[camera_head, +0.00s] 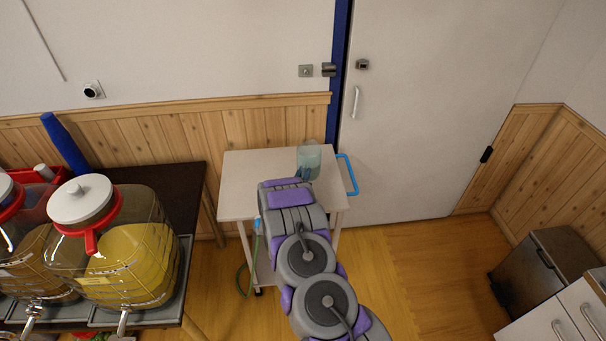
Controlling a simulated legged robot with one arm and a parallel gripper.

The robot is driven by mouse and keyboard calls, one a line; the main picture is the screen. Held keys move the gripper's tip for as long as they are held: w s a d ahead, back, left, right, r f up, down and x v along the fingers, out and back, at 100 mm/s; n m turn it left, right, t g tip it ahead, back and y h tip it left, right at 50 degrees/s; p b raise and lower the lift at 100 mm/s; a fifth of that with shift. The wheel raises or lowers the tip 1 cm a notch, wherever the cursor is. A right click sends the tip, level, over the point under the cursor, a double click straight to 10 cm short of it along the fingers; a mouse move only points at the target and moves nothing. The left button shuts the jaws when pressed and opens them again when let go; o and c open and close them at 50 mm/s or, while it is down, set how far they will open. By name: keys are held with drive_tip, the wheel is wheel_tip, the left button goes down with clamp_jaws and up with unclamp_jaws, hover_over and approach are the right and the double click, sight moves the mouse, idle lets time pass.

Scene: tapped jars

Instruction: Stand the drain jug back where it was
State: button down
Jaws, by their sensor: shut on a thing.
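The drain jug (311,152) is a clear, bluish-green see-through vessel, seen above the right half of a small white trolley (245,182). It looks upright. My gripper (303,176) reaches it from the near side and is shut on it. My arm hides the jug's lower near part and much of the fingers. I cannot tell whether the jug's base touches the trolley top. Two large tapped jars stand on a dark table at the left; the nearer one (137,258) holds yellow liquid and has a white lid with a red collar.
The trolley has a blue handle (350,174) on its right and a green hose (243,280) hanging below. Its top is bare left of the jug. A white door (430,120) stands behind. A dark bin (540,272) and white cabinet (565,318) are at right; floor between is clear.

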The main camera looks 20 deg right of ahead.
drive_tip(key=shift+d+f+b, duration=0.2)
drive_tip(key=shift+f+b, duration=0.85)
drive_tip(key=shift+f, duration=1.6)
drive_tip(key=shift+d, duration=0.55)
drive_tip(key=shift+a+r, duration=0.15)
drive_tip(key=shift+a, duration=0.55)
drive_tip(key=shift+d, duration=0.25)
